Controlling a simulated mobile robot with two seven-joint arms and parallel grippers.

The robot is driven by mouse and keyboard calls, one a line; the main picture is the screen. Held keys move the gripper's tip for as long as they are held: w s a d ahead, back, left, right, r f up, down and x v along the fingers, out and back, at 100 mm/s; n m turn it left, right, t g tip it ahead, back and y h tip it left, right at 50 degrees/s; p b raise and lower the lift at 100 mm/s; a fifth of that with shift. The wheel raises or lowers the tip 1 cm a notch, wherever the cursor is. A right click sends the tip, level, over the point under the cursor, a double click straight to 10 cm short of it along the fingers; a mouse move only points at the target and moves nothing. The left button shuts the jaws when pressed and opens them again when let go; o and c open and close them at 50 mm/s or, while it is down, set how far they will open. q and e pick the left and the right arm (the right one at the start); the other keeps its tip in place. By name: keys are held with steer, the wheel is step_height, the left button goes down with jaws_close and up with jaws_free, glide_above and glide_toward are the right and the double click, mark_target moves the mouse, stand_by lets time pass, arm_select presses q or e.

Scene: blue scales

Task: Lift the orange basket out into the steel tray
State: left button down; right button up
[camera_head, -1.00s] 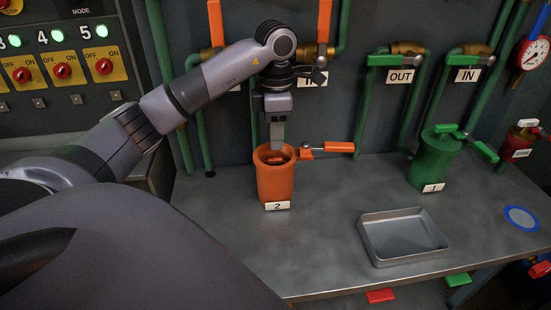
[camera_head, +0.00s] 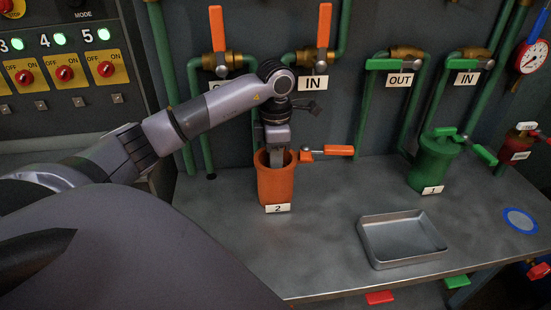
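An orange canister (camera_head: 276,188) labelled 2 stands upright and open-topped on the steel bench. My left gripper (camera_head: 277,158) points straight down, with its fingers inside the canister's mouth. The canister's wall hides the fingertips, so I cannot see whether they are apart or closed on something. The orange basket is not visible now; the canister and gripper cover the inside. The steel tray (camera_head: 372,246) lies empty on the bench to the right and nearer to me. My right gripper is not in view.
An orange-handled lever (camera_head: 338,150) sticks out right of the canister's rim. A green canister (camera_head: 432,165) labelled 1 stands behind the tray. Pipes and valves line the back wall. A blue ring (camera_head: 521,220) lies at the right. The bench between canister and tray is clear.

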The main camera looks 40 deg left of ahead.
arm_select(q)
steer(key=shift+r, duration=0.15)
step_height(320, 180, up, 8)
steer(key=shift+f, duration=0.1)
step_height(320, 180, up, 20)
steer(key=p, duration=0.4)
stand_by(0.8)
stand_by(0.4)
